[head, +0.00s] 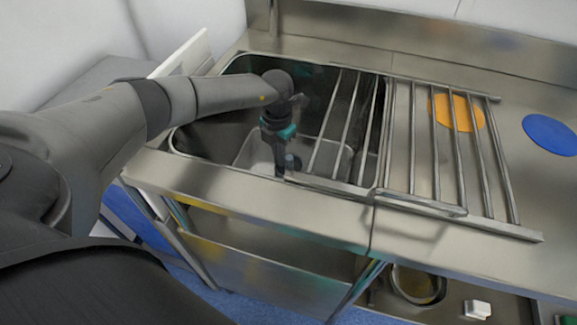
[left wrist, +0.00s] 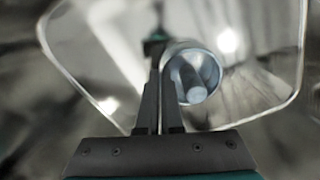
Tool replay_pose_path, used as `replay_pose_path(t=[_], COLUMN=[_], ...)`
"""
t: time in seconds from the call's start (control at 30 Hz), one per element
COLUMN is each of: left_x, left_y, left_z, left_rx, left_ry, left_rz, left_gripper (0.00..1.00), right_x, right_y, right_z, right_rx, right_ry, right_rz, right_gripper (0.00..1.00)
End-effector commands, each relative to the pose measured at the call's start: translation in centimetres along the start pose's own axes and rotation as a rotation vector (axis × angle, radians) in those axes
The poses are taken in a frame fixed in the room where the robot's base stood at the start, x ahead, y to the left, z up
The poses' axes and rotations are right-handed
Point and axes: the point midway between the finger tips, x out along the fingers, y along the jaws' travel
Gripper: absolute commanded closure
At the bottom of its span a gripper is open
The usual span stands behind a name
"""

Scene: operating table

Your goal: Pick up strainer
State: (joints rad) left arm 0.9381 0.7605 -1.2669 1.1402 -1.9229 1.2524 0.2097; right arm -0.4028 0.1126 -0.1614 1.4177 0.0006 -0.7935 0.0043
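My left gripper (head: 281,172) points down into the sink, over a pale rectangular tub. A small dark, rounded piece (head: 293,162), which may be the strainer, shows right beside its fingertips. In the left wrist view my gripper's fingers (left wrist: 158,75) are close together with a narrow gap. A round metal cup with a post inside (left wrist: 191,76), likely the strainer, sits against the right finger. I cannot tell whether its wall is pinched between the fingers or only beside them. My right gripper is not in view.
The tub (head: 256,154) stands in the sink (head: 210,138). A metal rack (head: 437,160) spans the sink's right side and the counter. An orange disc (head: 466,115) and a blue disc (head: 550,134) lie on the counter. A round pan (head: 418,299) is below.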

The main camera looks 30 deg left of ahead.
Motion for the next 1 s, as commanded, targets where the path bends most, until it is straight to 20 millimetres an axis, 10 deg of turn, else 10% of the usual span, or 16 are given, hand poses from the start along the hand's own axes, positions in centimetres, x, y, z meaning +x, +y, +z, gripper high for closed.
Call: replay_pose_path(t=[0.47, 1.0], left_x=[-1.4, -8.1], left_y=[0.0, 0.0], left_z=[0.1, 0.0], left_rx=[0.000, 0.000], left_ry=[-0.002, -0.002], left_rz=[0.000, 0.000], left_gripper=[1.00, 1.00], right_x=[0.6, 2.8], right_y=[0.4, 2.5], right_z=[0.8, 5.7], right_rx=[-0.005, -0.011], right_ry=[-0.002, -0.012], right_rz=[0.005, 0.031], right_gripper=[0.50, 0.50])
